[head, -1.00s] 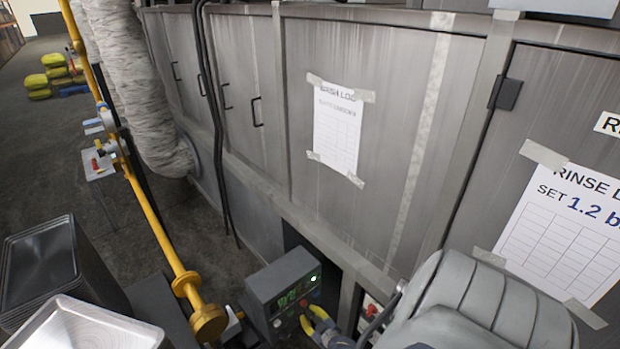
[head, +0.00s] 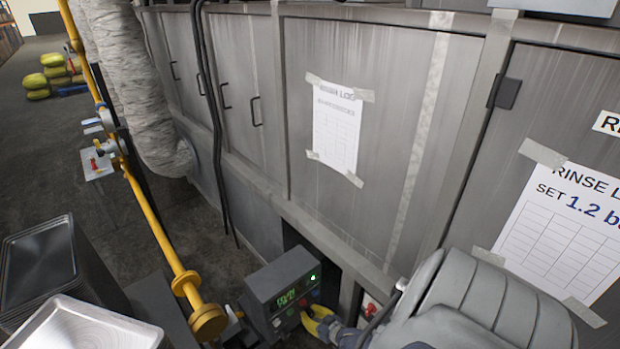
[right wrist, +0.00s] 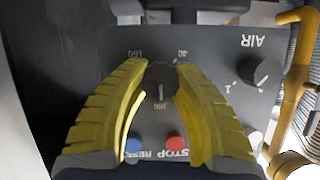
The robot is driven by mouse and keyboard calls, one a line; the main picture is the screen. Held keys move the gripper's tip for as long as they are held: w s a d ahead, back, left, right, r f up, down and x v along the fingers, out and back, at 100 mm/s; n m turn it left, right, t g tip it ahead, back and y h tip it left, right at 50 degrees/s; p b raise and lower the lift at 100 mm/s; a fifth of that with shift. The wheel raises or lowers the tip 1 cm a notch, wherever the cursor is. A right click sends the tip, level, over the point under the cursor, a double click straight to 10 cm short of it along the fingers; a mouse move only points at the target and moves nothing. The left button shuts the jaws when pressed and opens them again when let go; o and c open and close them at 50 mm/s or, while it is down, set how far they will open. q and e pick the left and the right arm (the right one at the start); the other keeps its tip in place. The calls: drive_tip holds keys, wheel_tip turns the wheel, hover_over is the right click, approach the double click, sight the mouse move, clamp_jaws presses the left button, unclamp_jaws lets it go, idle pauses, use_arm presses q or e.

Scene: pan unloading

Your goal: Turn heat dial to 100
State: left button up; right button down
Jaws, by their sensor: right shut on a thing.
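The control box (head: 283,285) with a lit green display stands at the bottom middle of the head view. My right gripper (head: 318,322), with yellow fingers, is at its front face. In the right wrist view the two yellow fingers of this gripper (right wrist: 167,78) are shut on the dark heat dial (right wrist: 158,76), one on each side. The fingers hide part of the dial's sides. My left gripper is not in view.
An AIR knob (right wrist: 262,72) sits beside the dial, with a blue button (right wrist: 133,146) and a red button (right wrist: 175,142) near the fingers. A yellow pipe (head: 150,215) runs left of the box. Metal trays (head: 45,262) stand at lower left.

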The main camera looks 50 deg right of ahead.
drive_tip(key=shift+w, duration=0.1)
drive_tip(key=c, duration=0.9)
unclamp_jaws()
drive_tip(key=shift+c, duration=0.2)
drive_tip(key=shift+v, duration=0.75)
drive_tip(key=v, duration=1)
drive_tip(key=shift+s+r, duration=0.2)
drive_tip(key=shift+s, duration=0.1)
drive_tip(key=shift+a, duration=0.1)
